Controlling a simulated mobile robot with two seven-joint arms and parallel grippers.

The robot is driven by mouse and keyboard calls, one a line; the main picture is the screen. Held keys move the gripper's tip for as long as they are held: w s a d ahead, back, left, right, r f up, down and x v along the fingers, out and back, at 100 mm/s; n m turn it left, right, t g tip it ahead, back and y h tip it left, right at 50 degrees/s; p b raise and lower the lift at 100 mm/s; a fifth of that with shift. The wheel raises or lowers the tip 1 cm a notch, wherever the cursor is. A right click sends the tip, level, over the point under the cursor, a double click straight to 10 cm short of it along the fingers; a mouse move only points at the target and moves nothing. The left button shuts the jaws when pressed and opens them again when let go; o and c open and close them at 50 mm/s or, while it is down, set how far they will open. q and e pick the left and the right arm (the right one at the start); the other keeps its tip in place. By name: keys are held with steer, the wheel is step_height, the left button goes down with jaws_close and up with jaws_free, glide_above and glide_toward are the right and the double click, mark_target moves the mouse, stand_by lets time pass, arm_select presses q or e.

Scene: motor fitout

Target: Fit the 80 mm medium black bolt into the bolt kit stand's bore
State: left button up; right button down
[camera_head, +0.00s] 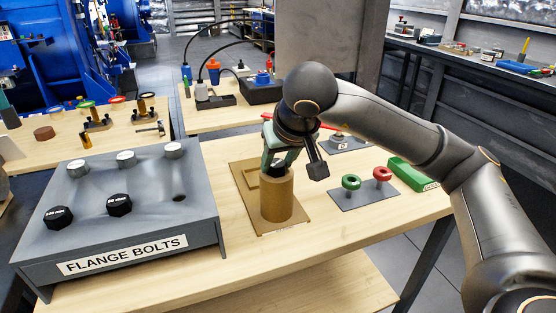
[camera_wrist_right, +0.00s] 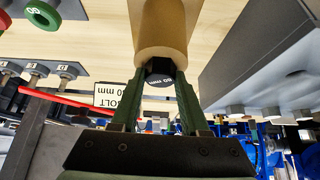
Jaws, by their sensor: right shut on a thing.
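The bolt kit stand (camera_head: 277,197) is an upright tan cylinder on a tan board (camera_head: 247,192) near the table's middle. My right gripper (camera_head: 279,160) is at its top, fingers pointing down. It is shut on the black bolt, whose dark head (camera_head: 279,168) shows at the cylinder's top. The head sits close against the cylinder's end (camera_wrist_right: 163,40). The shank is hidden, as is its depth in the bore. I do not see my left gripper clearly.
The grey FLANGE BOLTS rack (camera_head: 140,225) stands left, holding several bolts, with one empty hole (camera_head: 179,198). Right of the stand, a grey plate (camera_head: 362,193) carries a green ring (camera_head: 351,182) and a red ring (camera_head: 382,174). A green box (camera_head: 412,174) lies near the right edge.

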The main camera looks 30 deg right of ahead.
steer(key=shift+c, duration=1.6)
jaws_free()
steer(key=shift+r, duration=0.1)
steer(key=p+v, duration=0.2)
steer(key=v, duration=1)
steer(key=shift+r+p, duration=0.2)
steer(key=shift+p, duration=0.2)
steer(key=shift+s, duration=0.15)
